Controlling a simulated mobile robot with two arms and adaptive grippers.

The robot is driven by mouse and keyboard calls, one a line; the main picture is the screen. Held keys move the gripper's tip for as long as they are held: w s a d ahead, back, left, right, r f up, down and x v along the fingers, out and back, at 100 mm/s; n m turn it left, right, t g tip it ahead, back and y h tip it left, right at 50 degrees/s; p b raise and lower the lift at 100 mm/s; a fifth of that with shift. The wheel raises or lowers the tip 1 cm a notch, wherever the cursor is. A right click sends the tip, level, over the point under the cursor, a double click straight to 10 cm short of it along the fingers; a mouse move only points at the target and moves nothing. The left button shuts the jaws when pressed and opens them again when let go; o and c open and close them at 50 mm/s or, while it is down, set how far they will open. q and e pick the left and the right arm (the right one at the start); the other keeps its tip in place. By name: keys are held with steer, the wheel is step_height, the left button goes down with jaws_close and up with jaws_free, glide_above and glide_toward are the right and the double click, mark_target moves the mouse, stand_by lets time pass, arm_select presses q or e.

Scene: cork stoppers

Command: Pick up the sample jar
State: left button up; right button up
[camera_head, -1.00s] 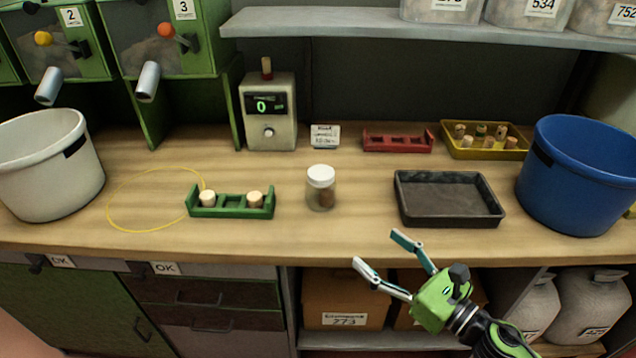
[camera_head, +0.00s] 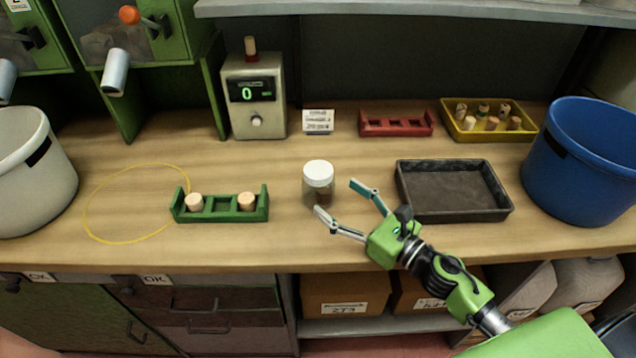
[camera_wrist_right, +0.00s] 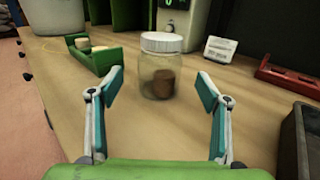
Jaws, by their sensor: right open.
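The sample jar (camera_head: 318,183) stands upright on the wooden bench, a clear jar with a white lid. In the right wrist view the jar (camera_wrist_right: 160,68) has a brown cork-like piece inside, and it stands ahead of the fingers, roughly centred between them. My right gripper (camera_head: 342,204) is open and empty. It is just in front and to the right of the jar, with its fingers pointing toward it. The open fingers also show in the wrist view (camera_wrist_right: 155,100). My left gripper is not in view.
A green rack (camera_head: 222,207) with two corks stands left of the jar, a dark tray (camera_head: 455,215) to the right. Behind are a display box (camera_head: 257,120), a small card (camera_head: 318,122), a red rack (camera_head: 396,129) and a yellow tray (camera_head: 490,137). A blue bucket (camera_head: 580,170) stands at far right.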

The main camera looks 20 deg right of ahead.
mark_target(330, 192)
steer(key=shift+w+a, duration=0.25)
steer(key=shift+w, duration=0.35)
steer(key=shift+w+a, duration=0.1)
steer(key=shift+w, duration=0.15)
steer(key=shift+w+a, duration=0.1)
steer(key=shift+w+a+r+p, duration=0.1)
steer(key=shift+w+p, duration=0.15)
steer(key=shift+p, duration=0.15)
steer(key=p+x, duration=0.1)
steer(key=x, duration=0.2)
steer(key=shift+w+a, duration=0.1)
steer(key=shift+w, duration=0.15)
steer(key=shift+w+a, duration=0.3)
steer(key=shift+w, duration=0.15)
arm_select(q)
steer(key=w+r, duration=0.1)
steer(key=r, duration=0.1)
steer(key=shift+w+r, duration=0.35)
arm_select(e)
steer(key=shift+f, duration=0.25)
steer(key=c, duration=0.4)
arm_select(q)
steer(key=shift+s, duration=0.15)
arm_select(e)
steer(key=c, duration=1)
